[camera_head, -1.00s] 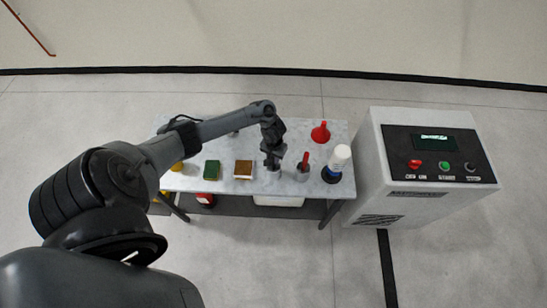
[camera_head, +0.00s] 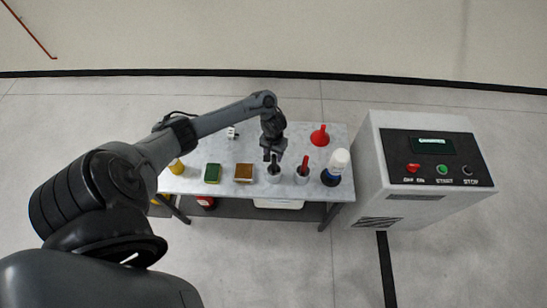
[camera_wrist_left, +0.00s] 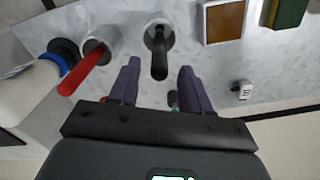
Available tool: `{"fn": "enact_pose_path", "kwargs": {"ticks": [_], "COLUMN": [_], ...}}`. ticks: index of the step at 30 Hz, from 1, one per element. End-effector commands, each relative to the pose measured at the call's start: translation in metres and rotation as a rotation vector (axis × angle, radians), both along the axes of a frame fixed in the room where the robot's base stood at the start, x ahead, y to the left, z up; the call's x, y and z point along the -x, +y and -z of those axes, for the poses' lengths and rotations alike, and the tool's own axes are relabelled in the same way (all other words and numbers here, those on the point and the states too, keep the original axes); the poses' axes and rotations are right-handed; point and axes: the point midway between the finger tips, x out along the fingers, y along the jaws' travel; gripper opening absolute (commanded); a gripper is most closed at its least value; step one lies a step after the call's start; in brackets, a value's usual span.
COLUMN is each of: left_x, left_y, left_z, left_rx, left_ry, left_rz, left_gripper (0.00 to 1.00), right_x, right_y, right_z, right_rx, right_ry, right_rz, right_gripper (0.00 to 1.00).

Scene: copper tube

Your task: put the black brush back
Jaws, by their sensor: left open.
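The black brush (camera_wrist_left: 160,62) stands in a light grey cup (camera_wrist_left: 149,40) on the table, its dark handle sticking up and leaning a little. The cup (camera_head: 273,177) also shows in the head view. My left gripper (camera_head: 273,153) is just above and behind the cup. My right gripper is not in view.
A cup with a red-handled tool (camera_head: 303,174) and a white bottle with a blue band (camera_head: 336,167) stand close on the right. A brown block (camera_head: 243,173) and a green sponge (camera_head: 212,173) lie left. A red funnel (camera_head: 320,136) is behind. A control cabinet (camera_head: 382,195) stands right.

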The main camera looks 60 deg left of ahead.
Motion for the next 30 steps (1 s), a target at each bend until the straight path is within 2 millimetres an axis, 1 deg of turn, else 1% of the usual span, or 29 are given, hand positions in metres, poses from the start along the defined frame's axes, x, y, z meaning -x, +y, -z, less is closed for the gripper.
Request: {"fn": "enact_pose_path", "kwargs": {"ticks": [1,5,6,9,11,14,17,20,21,22,23,24,26,27,29,30], "left_x": [-0.001,-0.001,-0.001,-0.001,-0.001,-0.003,-0.009,-0.013,-0.013,-0.013,-0.011,-0.007,0.003,0.011,0.024,0.035], "left_y": [0.001,0.000,0.001,0.000,-0.002,-0.016,-0.048,-0.100,-0.124,-0.142,-0.160,-0.183,-0.212,-0.228,-0.245,-0.253], "left_z": [-0.013,-0.033,-0.041,-0.051,-0.054,-0.050,-0.039,-0.027,-0.026,-0.026,-0.028,-0.033,-0.045,-0.056,-0.074,-0.086], "left_rx": [-0.001,-0.001,-0.002,-0.001,-0.001,-0.003,-0.013,-0.033,-0.047,-0.058,-0.070,-0.088,-0.117,-0.134,-0.157,-0.166], "left_ry": [-0.002,-0.002,-0.001,-0.002,-0.004,-0.026,-0.084,-0.175,-0.219,-0.251,-0.283,-0.320,-0.364,-0.386,-0.402,-0.404], "left_rz": [0.002,0.002,0.002,0.002,0.008,0.060,0.181,0.352,0.423,0.473,0.521,0.578,0.647,0.682,0.720,0.736], "left_gripper": [0.48,0.48,0.48,0.48,0.48,0.48,0.48,0.48,0.48,0.48,0.48,0.48,0.48,0.48,0.48,0.48], "right_x": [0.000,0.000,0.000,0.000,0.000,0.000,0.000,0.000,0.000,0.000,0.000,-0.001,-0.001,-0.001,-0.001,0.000], "right_y": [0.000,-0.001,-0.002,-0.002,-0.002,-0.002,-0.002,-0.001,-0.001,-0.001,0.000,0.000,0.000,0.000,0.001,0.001], "right_z": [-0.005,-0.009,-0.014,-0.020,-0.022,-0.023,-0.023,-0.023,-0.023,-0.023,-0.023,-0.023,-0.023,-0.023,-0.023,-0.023], "right_rx": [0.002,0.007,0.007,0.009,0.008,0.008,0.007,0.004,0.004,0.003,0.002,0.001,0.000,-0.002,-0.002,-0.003], "right_ry": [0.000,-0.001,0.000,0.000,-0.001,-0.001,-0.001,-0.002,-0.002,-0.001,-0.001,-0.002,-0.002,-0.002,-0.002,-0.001], "right_rz": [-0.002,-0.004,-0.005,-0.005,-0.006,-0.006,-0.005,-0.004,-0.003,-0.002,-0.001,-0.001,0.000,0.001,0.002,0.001], "right_gripper": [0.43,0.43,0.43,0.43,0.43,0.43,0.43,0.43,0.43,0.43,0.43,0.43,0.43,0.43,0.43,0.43]}}
